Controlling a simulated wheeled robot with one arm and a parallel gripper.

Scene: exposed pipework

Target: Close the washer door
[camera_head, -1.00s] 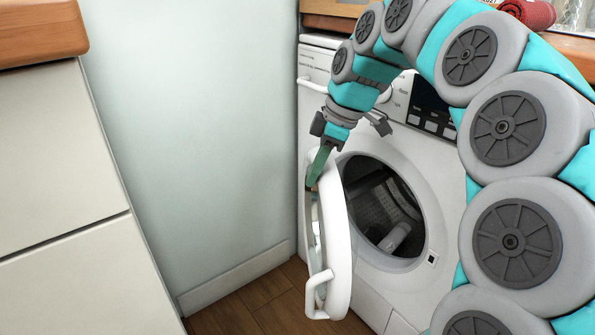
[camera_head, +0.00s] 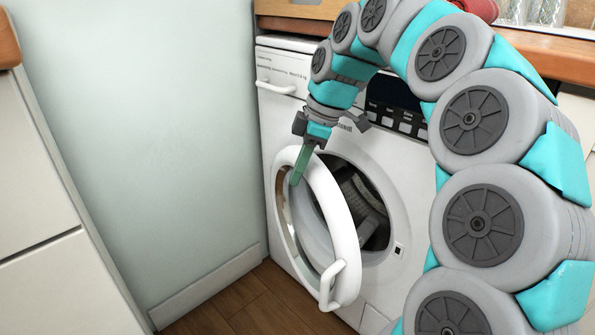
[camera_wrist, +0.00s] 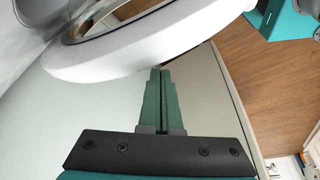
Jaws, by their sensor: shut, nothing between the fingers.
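The white washer (camera_head: 400,205) stands against the wall, with its round drum opening partly visible. Its round white door (camera_head: 345,215) is partly open, hinged at the left, with a white handle (camera_head: 333,284) on its free lower right edge. My gripper (camera_head: 296,183) is shut and empty, its green fingers pointing down at the upper left part of the door ring. In the wrist view the door (camera_wrist: 150,50) fills the top, and the fingertips of my gripper (camera_wrist: 160,70) lie at its rim. I cannot tell whether they touch it.
A pale wall (camera_head: 170,130) is at the left of the washer, and a cream cabinet (camera_head: 60,230) stands at the far left. Wooden floor (camera_head: 230,305) is clear between them. A wooden countertop (camera_head: 540,50) runs above the washer.

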